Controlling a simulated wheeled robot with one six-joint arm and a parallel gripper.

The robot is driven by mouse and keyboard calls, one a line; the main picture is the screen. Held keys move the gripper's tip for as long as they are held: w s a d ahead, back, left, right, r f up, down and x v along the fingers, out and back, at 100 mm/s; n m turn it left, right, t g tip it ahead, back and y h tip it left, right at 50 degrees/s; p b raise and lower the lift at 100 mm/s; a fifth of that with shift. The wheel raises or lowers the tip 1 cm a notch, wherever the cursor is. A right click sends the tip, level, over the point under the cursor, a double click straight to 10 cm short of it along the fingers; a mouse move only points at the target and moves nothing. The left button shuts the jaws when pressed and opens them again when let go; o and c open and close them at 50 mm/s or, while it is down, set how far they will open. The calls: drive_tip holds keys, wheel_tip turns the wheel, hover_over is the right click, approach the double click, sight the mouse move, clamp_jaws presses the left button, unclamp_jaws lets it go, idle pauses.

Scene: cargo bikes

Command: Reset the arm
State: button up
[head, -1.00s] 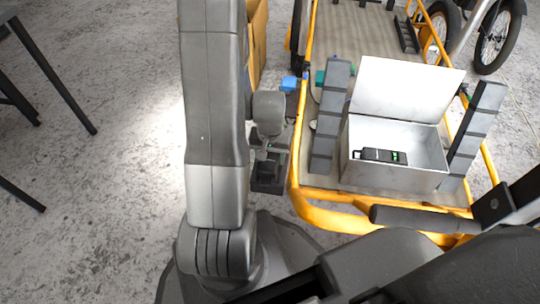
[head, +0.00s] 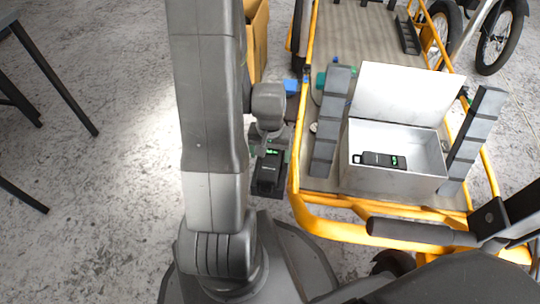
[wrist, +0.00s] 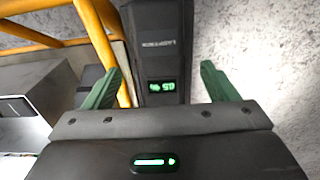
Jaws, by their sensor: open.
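My gripper (wrist: 162,92) has two green fingers, spread apart in the wrist view. A black battery-like device (wrist: 158,50) with a green number display lies between them, with a gap visible on both sides. In the head view my gripper (head: 269,146) hangs beside my upright arm, just left of the yellow cargo bike frame (head: 340,229). The black device (head: 268,176) shows directly below it; what supports it is unclear.
An open silver box (head: 392,186) on the bike holds another black device (head: 380,160) with a green display. Grey ridged uprights (head: 330,122) flank it. A cardboard box (head: 257,40) stands behind my arm. Table legs (head: 62,83) are at left; the floor between is clear.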

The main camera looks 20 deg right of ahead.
sight(271, 161)
wheel_tip(271, 161, up, 9)
drive_tip(key=p, duration=0.3)
drive_tip(key=shift+s+r, duration=0.2)
drive_tip(key=shift+f, duration=0.1)
drive_tip(key=f+b, duration=0.2)
drive_tip(key=f, duration=0.3)
drive_tip(key=f+b, duration=0.2)
drive_tip(key=f, duration=0.3)
drive_tip(key=f+b, duration=0.2)
drive_tip(key=f, duration=0.3)
drive_tip(key=shift+w+d+f+b, duration=0.1)
drive_tip(key=shift+w+f+b, duration=0.2)
drive_tip(key=shift+f+b, duration=0.05)
drive_tip(key=shift+r, duration=0.2)
drive_tip(key=shift+r+p, duration=0.1)
drive_tip(key=shift+p, duration=0.2)
